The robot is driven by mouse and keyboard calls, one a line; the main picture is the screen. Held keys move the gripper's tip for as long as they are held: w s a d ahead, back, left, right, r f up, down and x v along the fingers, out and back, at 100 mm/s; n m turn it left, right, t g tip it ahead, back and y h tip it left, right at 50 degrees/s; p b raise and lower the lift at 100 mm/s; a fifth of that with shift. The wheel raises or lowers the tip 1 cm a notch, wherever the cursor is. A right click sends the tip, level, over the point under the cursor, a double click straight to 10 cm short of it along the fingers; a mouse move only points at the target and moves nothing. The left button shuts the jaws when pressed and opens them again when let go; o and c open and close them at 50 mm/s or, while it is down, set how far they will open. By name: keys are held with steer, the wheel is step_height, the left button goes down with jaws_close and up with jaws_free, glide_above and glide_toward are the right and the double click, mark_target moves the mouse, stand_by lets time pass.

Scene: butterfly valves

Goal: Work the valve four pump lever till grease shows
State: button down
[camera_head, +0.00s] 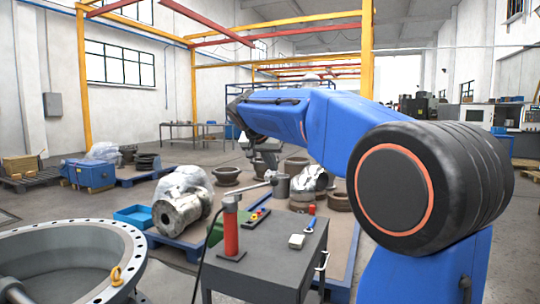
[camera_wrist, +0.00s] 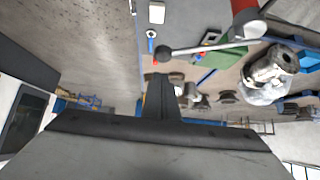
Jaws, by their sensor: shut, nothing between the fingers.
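A red pump (camera_head: 231,236) stands upright on a grey cart top (camera_head: 268,262). Its metal lever (camera_head: 252,188) slants up to the right, towards my gripper (camera_head: 270,166). In the wrist view the lever (camera_wrist: 205,47) runs from the red pump body (camera_wrist: 245,14) to a dark ball knob (camera_wrist: 163,52). My gripper (camera_wrist: 161,82) is shut and empty, its tips just beside the knob; whether they touch it I cannot tell. A large grey valve ring (camera_head: 75,262) lies at the lower left. No valve number or grease is readable.
A black hose runs down the cart's left side. Pallets with metal valve parts (camera_head: 180,211) stand behind it.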

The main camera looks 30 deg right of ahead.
steer(key=shift+f, duration=1.05)
step_height(320, 180, down, 10)
steer(key=s+d+m+t+y, duration=0.1)
steer(key=s+d+t, duration=0.1)
steer(key=shift+s+m+y, duration=0.4)
steer(key=d+r+v, duration=0.1)
steer(key=d+v, duration=0.1)
steer(key=v, duration=1.1)
steer(key=shift+d+r+t, duration=0.3)
steer(key=shift+r, duration=0.1)
